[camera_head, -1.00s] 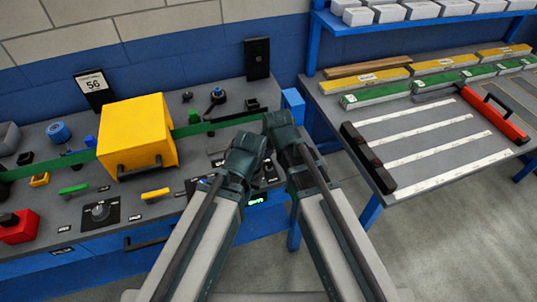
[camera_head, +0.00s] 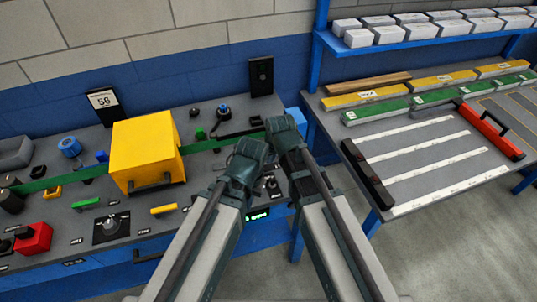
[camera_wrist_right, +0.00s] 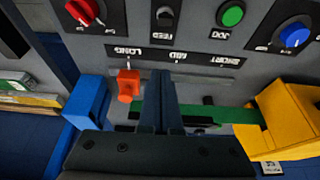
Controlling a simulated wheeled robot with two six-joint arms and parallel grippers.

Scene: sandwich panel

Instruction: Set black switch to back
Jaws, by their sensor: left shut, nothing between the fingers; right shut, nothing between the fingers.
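A black switch (camera_wrist_right: 165,16) stands on the grey panel at the top of the right wrist view, between a red knob and a green button. Its tilt is hard to tell. My right gripper (camera_wrist_right: 160,98) is shut and empty, below the switch in that view and apart from it, beside an orange lever (camera_wrist_right: 128,86). In the head view my right gripper (camera_head: 284,130) is over the right end of the panel. My left gripper (camera_head: 246,162) is lower and to its left, shut and empty. The wrists hide the fingertips and part of the panel there.
A yellow box (camera_head: 147,152) stands on the panel left of my arms, with a green strip (camera_head: 200,145) running past it. A blue block (camera_head: 297,118) is at the panel's right end. A table (camera_head: 425,150) with bars stands right.

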